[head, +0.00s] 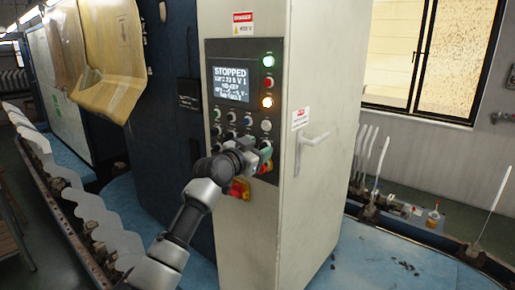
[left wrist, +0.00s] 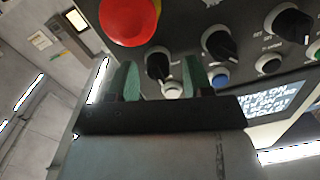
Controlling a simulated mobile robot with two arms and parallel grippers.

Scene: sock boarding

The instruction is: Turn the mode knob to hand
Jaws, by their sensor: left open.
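The cabinet's control panel (head: 243,112) faces me in the head view. My left gripper (head: 262,150) is at its lower right part and hides some controls there. In the left wrist view my left gripper (left wrist: 160,82) is open, with green fingertips on either side of a black knob (left wrist: 157,64) with a pale pointer line. I cannot tell whether they touch it. Two more black knobs (left wrist: 221,44) (left wrist: 292,24) sit to its right. The labels are too small to read, so I cannot tell which knob is the mode knob. My right gripper is not in view.
A large red button (left wrist: 128,18) is close to the fingers in the left wrist view. A white button (left wrist: 173,90) and a blue button (left wrist: 219,74) are nearby. The display (head: 231,83) reads STOPPED. A door handle (head: 314,140) juts from the cabinet's right side.

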